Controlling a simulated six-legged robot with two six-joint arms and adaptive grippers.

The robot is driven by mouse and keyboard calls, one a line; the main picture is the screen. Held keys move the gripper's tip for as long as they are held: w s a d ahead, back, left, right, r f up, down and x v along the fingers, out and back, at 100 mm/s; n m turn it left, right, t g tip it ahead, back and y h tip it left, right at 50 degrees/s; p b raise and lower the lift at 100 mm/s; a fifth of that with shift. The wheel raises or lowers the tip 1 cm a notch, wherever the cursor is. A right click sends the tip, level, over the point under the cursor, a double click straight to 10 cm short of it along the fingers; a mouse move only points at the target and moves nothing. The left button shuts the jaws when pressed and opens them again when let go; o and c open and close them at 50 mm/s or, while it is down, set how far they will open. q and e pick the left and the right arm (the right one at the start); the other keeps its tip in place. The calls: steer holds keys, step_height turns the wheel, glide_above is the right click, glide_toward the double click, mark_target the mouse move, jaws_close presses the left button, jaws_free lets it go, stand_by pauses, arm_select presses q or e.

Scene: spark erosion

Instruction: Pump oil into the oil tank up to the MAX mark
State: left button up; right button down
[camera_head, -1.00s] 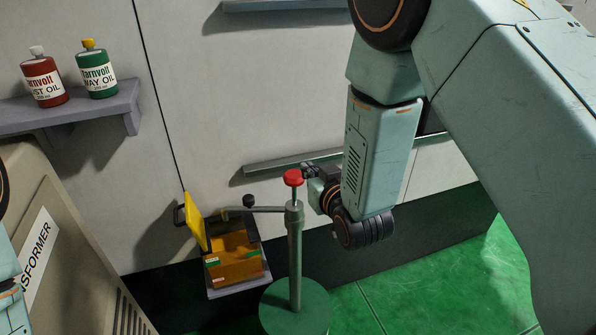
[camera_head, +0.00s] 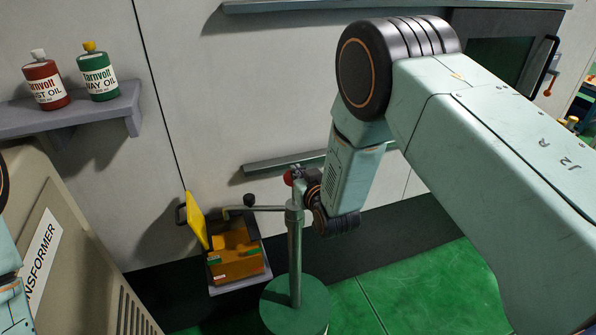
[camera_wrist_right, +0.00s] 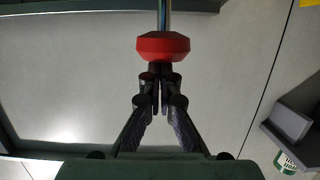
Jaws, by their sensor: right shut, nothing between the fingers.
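The oil tank (camera_head: 243,268) is an amber box with a raised yellow lid (camera_head: 197,221). It sits low on a small grey ledge by the wall. Small green and red labels are on it, too small to read, and I cannot tell the oil level. A pump post (camera_head: 295,260) on a round green base stands right of it, its spout reaching left over the tank. The red pump knob (camera_head: 288,178) also shows in the right wrist view (camera_wrist_right: 162,46) on its metal rod. My right gripper (camera_wrist_right: 160,74) is shut and empty, its tips at the knob. My left gripper is out of view.
A shelf (camera_head: 70,112) at upper left holds a red bottle (camera_head: 45,82) and a green bottle (camera_head: 98,75). A transformer housing (camera_head: 60,230) stands at lower left. A wall rail (camera_head: 285,163) runs behind the knob. Green floor is clear at right.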

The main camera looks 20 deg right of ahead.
steer(key=shift+s, duration=0.1)
stand_by(0.3)
steer(key=f+b, duration=0.4)
steer(key=f, duration=0.1)
steer(key=shift+s+f, duration=0.2)
steer(key=shift+f, duration=0.1)
